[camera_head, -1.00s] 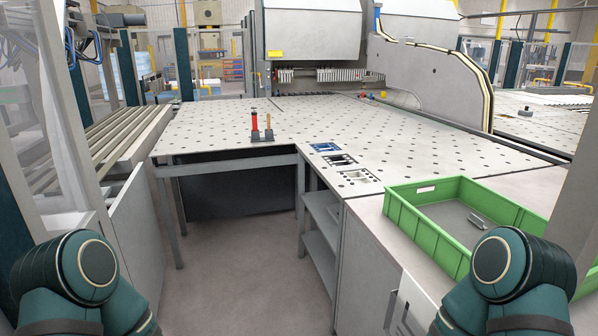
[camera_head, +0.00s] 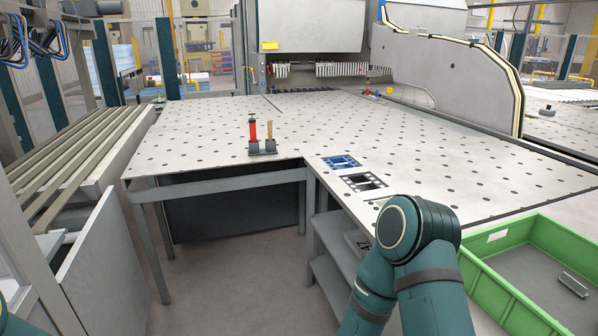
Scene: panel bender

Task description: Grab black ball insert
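No loose black ball insert can be made out for certain. The perforated grey work table (camera_head: 215,125) carries rows of small dark round spots, too small to tell apart as holes or inserts. At its near right edge lie a blue slotted holder (camera_head: 341,162) and a black slotted holder (camera_head: 363,182). Anything just in front of them is hidden by my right arm. Neither gripper is in view; only links of my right arm at bottom centre-right and a sliver of my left arm at bottom left show.
A green crate (camera_head: 555,233) with a small grey metal part (camera_head: 573,285) stands at right. A stand (camera_head: 262,148) with a red-handled and a wooden-handled tool is on the table. Small coloured items (camera_head: 375,92) lie at the back. Open floor lies at front left; shelves are below the holders.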

